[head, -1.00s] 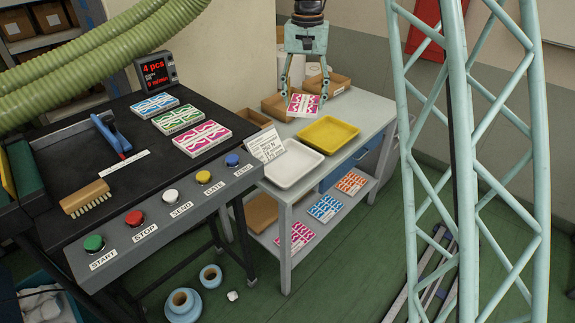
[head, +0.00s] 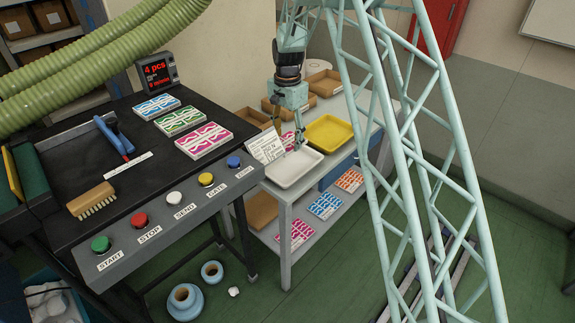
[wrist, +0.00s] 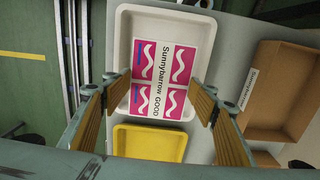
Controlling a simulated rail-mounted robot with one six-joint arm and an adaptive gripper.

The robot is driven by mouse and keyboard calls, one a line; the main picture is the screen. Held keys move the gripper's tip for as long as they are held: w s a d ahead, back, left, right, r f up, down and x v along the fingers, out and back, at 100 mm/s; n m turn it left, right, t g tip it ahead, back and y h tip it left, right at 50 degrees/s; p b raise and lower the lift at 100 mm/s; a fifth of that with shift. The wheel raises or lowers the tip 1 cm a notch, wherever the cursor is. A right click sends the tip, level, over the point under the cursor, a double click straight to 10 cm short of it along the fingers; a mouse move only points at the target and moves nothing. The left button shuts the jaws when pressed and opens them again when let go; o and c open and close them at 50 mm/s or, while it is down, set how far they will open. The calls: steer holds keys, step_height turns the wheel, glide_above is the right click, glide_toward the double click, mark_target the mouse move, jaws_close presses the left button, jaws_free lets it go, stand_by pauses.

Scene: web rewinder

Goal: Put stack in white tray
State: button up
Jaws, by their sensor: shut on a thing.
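A pink-and-white stack (wrist: 145,62) with a white band reading "Sunnybarrow GOOD" is between the fingers of my gripper (wrist: 158,84). In the wrist view it shows over the white tray (wrist: 123,50), whose rim surrounds much of it; its exact height above the tray floor cannot be told. In the head view my gripper (head: 288,134) points down at the back edge of the white tray (head: 293,184), shut on the stack (head: 287,140), which is partly hidden by a finger.
A yellow tray (head: 328,145) lies beside the white one, with cardboard boxes (head: 322,83) behind. A printed card (head: 266,146) stands at the white tray's left. Blue (head: 157,107), green (head: 179,121) and pink (head: 204,139) stacks lie on the black table. A lattice column of mine blocks the right.

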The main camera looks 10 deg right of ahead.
steer(key=shift+f, duration=0.1)
stand_by(0.3)
glide_above(287, 165)
steer(key=shift+d+f, duration=0.1)
steer(key=shift+f, duration=2.9)
steer(key=shift+f, duration=0.1)
steer(key=shift+f, duration=1.8)
steer(key=shift+f+b, duration=0.1)
steer(key=shift+b, duration=0.2)
steer(key=o, duration=0.9)
